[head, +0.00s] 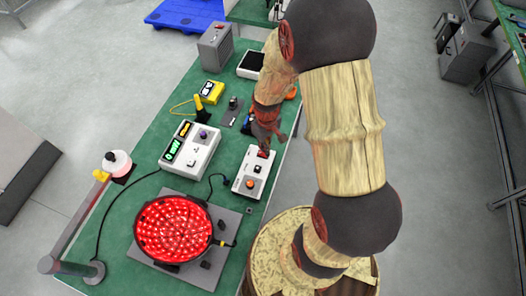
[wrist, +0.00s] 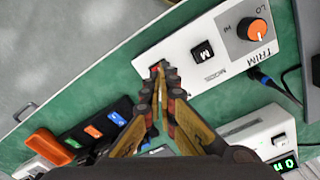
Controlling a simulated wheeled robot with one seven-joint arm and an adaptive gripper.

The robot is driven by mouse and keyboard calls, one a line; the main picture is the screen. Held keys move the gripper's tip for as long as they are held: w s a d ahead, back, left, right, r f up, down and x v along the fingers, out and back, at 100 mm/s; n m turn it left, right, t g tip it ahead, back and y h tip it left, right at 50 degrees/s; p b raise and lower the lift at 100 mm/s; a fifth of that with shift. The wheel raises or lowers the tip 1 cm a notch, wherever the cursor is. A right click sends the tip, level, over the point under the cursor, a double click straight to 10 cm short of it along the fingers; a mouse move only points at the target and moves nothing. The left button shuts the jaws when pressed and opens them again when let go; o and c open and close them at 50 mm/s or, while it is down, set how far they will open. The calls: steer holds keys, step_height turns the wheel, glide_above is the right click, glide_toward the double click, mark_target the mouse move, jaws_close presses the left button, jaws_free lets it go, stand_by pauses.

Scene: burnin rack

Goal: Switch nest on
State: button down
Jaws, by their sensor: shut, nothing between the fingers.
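A white control box (head: 243,185) with an orange knob stands on the green bench, right of centre. In the head view my gripper (head: 264,149) is at the box's upper end. No part is plainly labelled as the nest.
A round red-lit array (head: 173,230) sits on a grey plate at the front. An orange-and-black item (wrist: 88,130) lies near my gripper. Cables run across the bench. A lamp post stands at left.

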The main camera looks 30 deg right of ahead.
steer(key=shift+r+p, duration=1.55)
steer(key=shift+r, duration=0.75)
steer(key=shift+s, duration=0.15)
steer(key=s+a+r+t+b, duration=0.1)
steer(key=s+a+r, duration=0.3)
steer(key=r, duration=0.5)
steer(key=s+a+r+m+t+b, duration=0.1)
steer(key=s+a+r, duration=0.3)
steer(key=r, duration=0.6)
steer(key=s+a+r+t+b, duration=0.1)
steer(key=s+a+r+t, duration=0.2)
steer(key=r, duration=0.7)
steer(key=shift+s+a+m+t, duration=0.3)
steer(key=shift+s+a, duration=0.15)
steer(key=shift+a, duration=0.05)
